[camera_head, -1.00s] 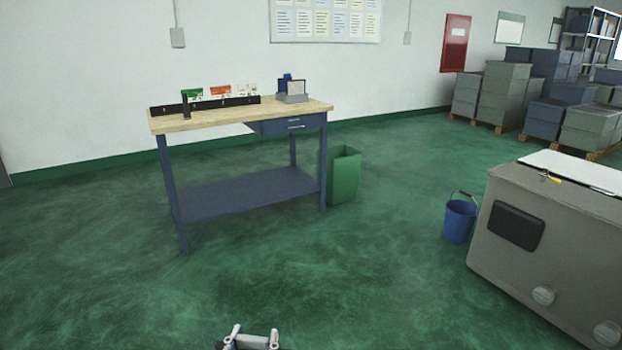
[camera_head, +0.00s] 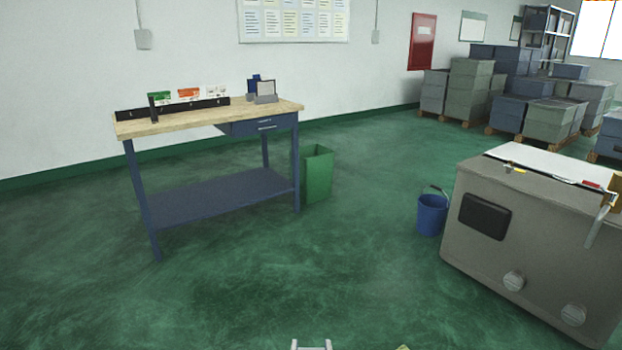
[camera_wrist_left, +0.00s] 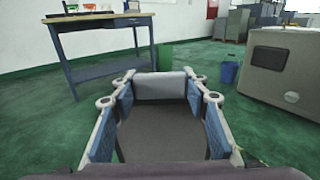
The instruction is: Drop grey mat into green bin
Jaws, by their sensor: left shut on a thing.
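The green bin (camera_head: 319,175) stands upright on the floor by the right end of the workbench, its top open. It also shows in the left wrist view (camera_wrist_left: 164,57), partly hidden behind the gripper. My left gripper (camera_head: 312,345) barely shows at the bottom edge of the head view. In the left wrist view, its blue-padded fingers (camera_wrist_left: 160,84) are shut on the grey mat (camera_wrist_left: 160,135), which spans the space between them. The gripper and mat are well short of the bin.
The workbench (camera_head: 210,113) stands left of the bin. A blue bucket (camera_head: 432,215) and a grey cabinet (camera_head: 535,245) stand to the right. Stacked crates (camera_head: 475,85) are at the back right. The floor between me and the bin looks clear.

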